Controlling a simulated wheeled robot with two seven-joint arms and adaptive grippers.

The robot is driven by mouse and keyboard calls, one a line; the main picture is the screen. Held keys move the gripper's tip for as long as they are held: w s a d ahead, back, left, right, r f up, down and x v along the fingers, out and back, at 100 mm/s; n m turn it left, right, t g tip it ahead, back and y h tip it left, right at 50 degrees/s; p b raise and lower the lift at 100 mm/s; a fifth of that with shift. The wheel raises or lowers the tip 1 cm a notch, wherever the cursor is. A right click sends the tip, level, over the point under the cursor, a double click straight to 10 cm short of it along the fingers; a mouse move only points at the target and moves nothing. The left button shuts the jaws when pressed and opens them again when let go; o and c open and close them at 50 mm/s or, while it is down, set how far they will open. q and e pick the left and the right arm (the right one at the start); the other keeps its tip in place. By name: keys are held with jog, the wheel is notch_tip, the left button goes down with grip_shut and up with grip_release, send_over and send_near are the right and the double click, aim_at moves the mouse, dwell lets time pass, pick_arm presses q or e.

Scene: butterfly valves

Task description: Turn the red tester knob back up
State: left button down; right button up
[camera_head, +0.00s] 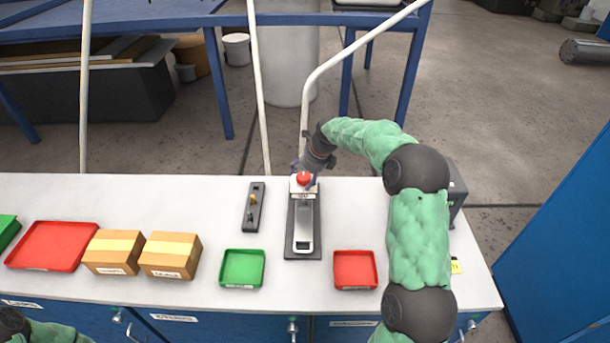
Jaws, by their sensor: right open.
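The red tester knob (303,178) is a round red ball at the far end of a white and silver tester (304,225), which stands on a dark base plate on the bench. My right arm reaches in from the right, and my right gripper (305,174) is open at the knob, its fingers close beside and behind it. I cannot tell whether they touch it. The gripper is small here and partly hidden by the knob. Of my left arm only a piece shows at the bottom left corner; its gripper is out of view.
A dark strip with small valves (254,207) lies left of the tester. A green tray (242,268) and a red tray (355,269) stand in front, to either side. Two cardboard boxes (171,254) and a larger red tray (52,245) are further left. A grey box (457,190) is behind my right arm.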

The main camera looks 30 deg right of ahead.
jog(key=shift+r, duration=0.1)
jog(key=c, duration=1.1)
